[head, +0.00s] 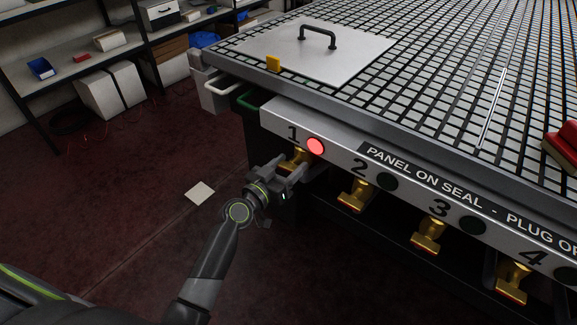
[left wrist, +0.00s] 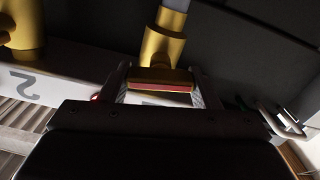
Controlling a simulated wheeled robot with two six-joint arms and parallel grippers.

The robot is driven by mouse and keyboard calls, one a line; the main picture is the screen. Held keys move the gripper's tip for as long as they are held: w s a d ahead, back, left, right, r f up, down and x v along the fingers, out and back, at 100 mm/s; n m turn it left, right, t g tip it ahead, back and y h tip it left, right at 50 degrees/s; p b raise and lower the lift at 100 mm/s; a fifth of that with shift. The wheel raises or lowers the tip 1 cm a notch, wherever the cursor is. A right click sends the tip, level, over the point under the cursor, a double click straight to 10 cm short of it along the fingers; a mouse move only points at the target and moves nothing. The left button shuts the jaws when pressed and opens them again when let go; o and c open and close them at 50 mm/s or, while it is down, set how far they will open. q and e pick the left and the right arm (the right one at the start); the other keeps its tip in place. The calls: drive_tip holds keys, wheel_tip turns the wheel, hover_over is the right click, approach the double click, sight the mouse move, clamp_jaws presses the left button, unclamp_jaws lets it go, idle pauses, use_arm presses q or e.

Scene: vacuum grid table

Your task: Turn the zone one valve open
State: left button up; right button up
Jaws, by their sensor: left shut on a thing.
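The zone one valve (head: 291,161) is brass and hangs under the front panel below the number 1, partly hidden by my left gripper. In the left wrist view its brass body (left wrist: 160,45) and red-edged handle (left wrist: 162,82) show. My left gripper (head: 292,172) is at this valve, and its two fingers (left wrist: 163,85) are on either side of the handle, shut on it. The round lamp (head: 316,146) beside the number 1 glows red. My right gripper is not in view.
Brass valves for zones two (head: 355,194), three (head: 428,234) and four (head: 512,280) hang to the right, beside dark lamps. A panel with a black handle (head: 318,52) lies on the grid table (head: 440,90). Shelves (head: 60,65) stand at the back left. Floor on the left is mostly clear.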

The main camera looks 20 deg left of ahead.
use_arm(q)
drive_tip(key=n, duration=0.2)
drive_tip(key=shift+n, duration=0.4)
drive_tip(key=n, duration=0.2)
drive_tip(key=shift+a+n, duration=0.1)
drive_tip(key=shift+n, duration=0.3)
drive_tip(key=n, duration=0.2)
drive_tip(key=shift+n, duration=0.4)
drive_tip(key=shift+a+f+n, duration=0.1)
drive_tip(key=shift+n, duration=0.7)
drive_tip(key=shift+n+p, duration=0.35)
drive_tip(key=shift+n, duration=0.55)
drive_tip(key=n, duration=0.2)
drive_tip(key=shift+f+n, duration=0.1)
drive_tip(key=shift+n, duration=0.7)
drive_tip(key=shift+p, duration=0.3)
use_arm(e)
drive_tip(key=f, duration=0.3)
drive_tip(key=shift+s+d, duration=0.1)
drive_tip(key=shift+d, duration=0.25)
use_arm(q)
drive_tip(key=shift+n, duration=0.3)
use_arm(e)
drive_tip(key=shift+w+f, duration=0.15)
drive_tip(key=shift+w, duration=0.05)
